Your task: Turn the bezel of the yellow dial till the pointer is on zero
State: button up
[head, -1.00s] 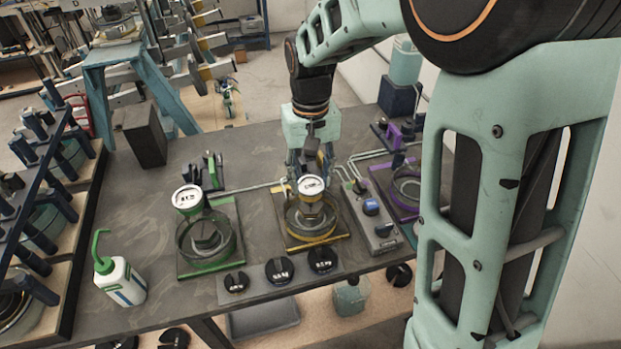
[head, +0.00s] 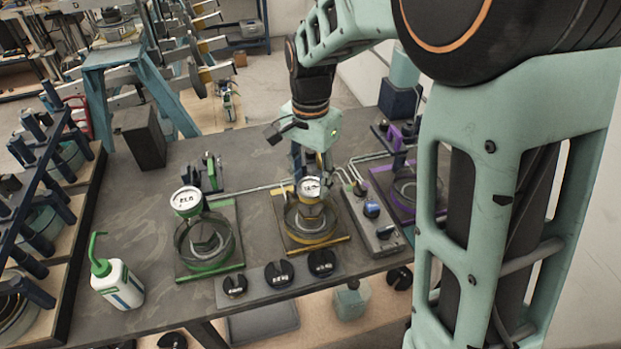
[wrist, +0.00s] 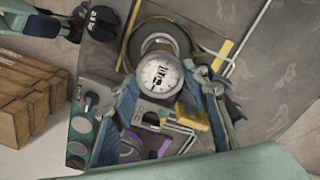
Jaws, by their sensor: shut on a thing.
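The yellow dial (head: 311,187) has a round white face with dark markings and sits above a ring on the yellow-edged plate (head: 326,245). In the wrist view its face (wrist: 160,74) lies between the two blue fingers. My gripper (head: 311,184) comes down from behind the dial and is shut on its bezel. It also shows in the wrist view (wrist: 161,77), with a finger on each side of the dial. The pointer and the zero mark are too small to read for certain.
A green dial (head: 187,201) stands to the left and a purple fixture (head: 404,189) to the right. A grey box with knobs (head: 378,222) is close by on the right. Black slotted discs (head: 279,274) lie in front. A white bottle (head: 118,285) stands at the front left.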

aim_at(310, 186)
jog(key=shift+r+m, duration=0.1)
jog(key=shift+m, duration=0.9)
jog(key=o, duration=1.2)
jog(key=shift+c, duration=0.2)
notch_tip(310, 186, up, 12)
